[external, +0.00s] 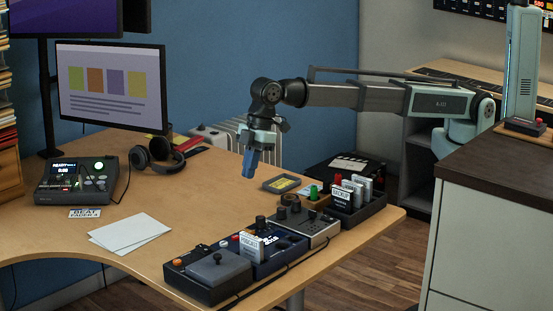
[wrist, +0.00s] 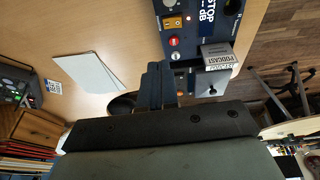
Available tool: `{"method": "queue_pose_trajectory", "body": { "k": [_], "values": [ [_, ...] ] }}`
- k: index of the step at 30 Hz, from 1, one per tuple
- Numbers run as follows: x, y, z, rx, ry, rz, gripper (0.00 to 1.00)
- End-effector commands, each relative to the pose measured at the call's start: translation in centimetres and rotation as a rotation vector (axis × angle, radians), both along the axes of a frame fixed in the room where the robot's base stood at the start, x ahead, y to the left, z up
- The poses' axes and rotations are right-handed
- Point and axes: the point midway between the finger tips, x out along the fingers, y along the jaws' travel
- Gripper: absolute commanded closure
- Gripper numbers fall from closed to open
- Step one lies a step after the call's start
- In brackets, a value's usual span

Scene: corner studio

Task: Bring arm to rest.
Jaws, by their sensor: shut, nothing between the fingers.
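My gripper (external: 249,165) hangs at the end of my outstretched arm, pointing down above the desk in the external view. It is clear of the desk surface and of the objects there. Its blue fingers are together with nothing between them. In the wrist view the dark fingers (wrist: 158,84) also show closed, over the desk and left of a card labelled PODCAST (wrist: 216,55). My arm reaches in from the right, bent at the wrist.
Below stand a joystick box (external: 190,284), a dark blue panel (external: 268,266), a grey knob box (external: 322,232) and a card tray (external: 366,214). White paper (external: 130,233), headphones (external: 160,157), a monitor (external: 110,110) and a control unit (external: 75,183) are left. A dark-topped cabinet (external: 490,168) is right.

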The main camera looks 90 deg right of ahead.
Motion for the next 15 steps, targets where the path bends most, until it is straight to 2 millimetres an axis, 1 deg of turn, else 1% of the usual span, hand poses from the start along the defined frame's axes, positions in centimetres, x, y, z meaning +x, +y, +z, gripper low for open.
{"method": "queue_pose_trajectory", "body": {
  "k": [4, 15],
  "values": [
    [-0.04, -0.17, 0.44, -0.001, 0.001, 0.0, 1.0],
    [0.17, -0.4, 0.33, 0.007, -0.002, -0.007, 1.0]
  ]
}}
